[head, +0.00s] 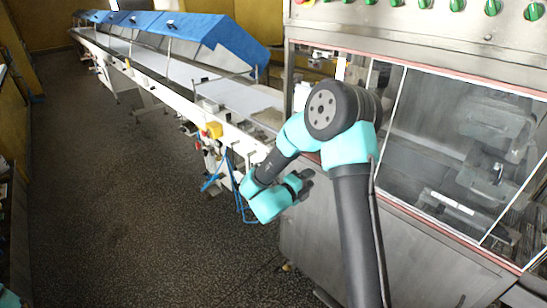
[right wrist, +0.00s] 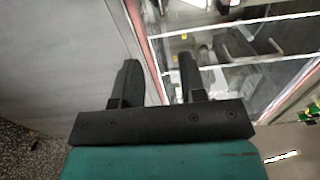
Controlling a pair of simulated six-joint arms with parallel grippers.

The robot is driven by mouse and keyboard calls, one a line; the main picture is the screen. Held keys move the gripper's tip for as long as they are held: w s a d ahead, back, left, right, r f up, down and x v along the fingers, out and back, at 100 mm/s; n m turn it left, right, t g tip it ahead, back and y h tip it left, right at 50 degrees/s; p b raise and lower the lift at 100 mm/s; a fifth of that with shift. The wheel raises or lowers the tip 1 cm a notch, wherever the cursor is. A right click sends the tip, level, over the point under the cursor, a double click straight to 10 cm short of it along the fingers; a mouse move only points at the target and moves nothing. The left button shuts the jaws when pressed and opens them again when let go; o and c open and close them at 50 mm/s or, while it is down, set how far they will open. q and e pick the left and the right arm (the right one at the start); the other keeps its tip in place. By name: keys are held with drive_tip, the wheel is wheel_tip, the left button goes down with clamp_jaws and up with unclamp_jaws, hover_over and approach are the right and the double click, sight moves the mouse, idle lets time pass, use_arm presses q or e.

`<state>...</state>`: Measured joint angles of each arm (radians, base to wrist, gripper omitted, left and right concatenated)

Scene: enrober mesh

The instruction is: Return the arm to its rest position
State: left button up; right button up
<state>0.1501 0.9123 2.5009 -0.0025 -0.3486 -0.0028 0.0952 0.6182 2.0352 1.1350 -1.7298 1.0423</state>
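My right arm rises from the bottom of the head view and bends down at its elbow in front of the steel machine. My right gripper (head: 307,182) is dark, small and partly hidden by the wrist in the head view. In the right wrist view its two black fingers (right wrist: 158,78) stand apart with nothing between them, so it is open and empty. My left gripper is not in view.
The steel machine (head: 320,245) with glazed doors (head: 470,150) stands close behind and right of my right arm. A long white conveyor (head: 185,72) with blue covers (head: 215,32) runs to the back left. The speckled floor (head: 110,200) at left is clear.

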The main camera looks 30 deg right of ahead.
drive_tip(key=w+a+f+n+t+y, duration=0.1)
drive_tip(key=a+f+n+t+y, duration=0.1)
drive_tip(key=a+f+n+y, duration=0.35)
drive_tip(key=a+f+n+t+y, duration=0.2)
drive_tip(key=f+n+y, duration=0.1)
drive_tip(key=f+n, duration=0.45)
drive_tip(key=w+a+f+n+t+y, duration=0.1)
drive_tip(key=a+f+n+y, duration=0.35)
drive_tip(key=f+n, duration=0.2)
drive_tip(key=s+a+f+n+g+y, duration=0.4)
drive_tip(key=s+a+f+n, duration=0.1)
drive_tip(key=s, duration=0.4)
drive_tip(key=s+a+f+n+g+y, duration=0.4)
drive_tip(key=s+a+f+n, duration=0.2)
drive_tip(key=s+n, duration=0.1)
drive_tip(key=shift+s+a+f+y, duration=0.2)
drive_tip(key=shift+s+y, duration=0.1)
drive_tip(key=shift+s, duration=0.55)
drive_tip(key=shift+n, duration=0.25)
